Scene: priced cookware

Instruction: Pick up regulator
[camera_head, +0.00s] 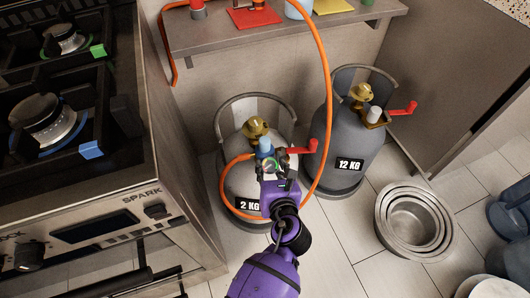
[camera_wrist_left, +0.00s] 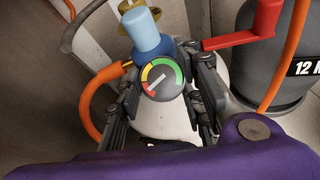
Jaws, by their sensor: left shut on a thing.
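The regulator (camera_head: 265,148) is a blue piece with a round gauge, at the top of the light-coloured 2 KG gas cylinder (camera_head: 238,178). In the left wrist view the regulator (camera_wrist_left: 150,42) shows its coloured dial (camera_wrist_left: 161,80) facing me, with an orange hose (camera_wrist_left: 93,128) on its left side. My left gripper (camera_head: 271,168) is shut on the regulator, with one finger on each side of the gauge in the left wrist view (camera_wrist_left: 164,92). The gripper hides part of the cylinder. My right gripper is in neither view.
A grey 12 KG cylinder (camera_head: 338,140) with a red lever stands to the right. Nested metal pots (camera_head: 432,245) sit on the tiled floor. The stove (camera_head: 110,190) is at left, and a shelf (camera_head: 290,37) is behind. The orange hose loops up over the cylinders.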

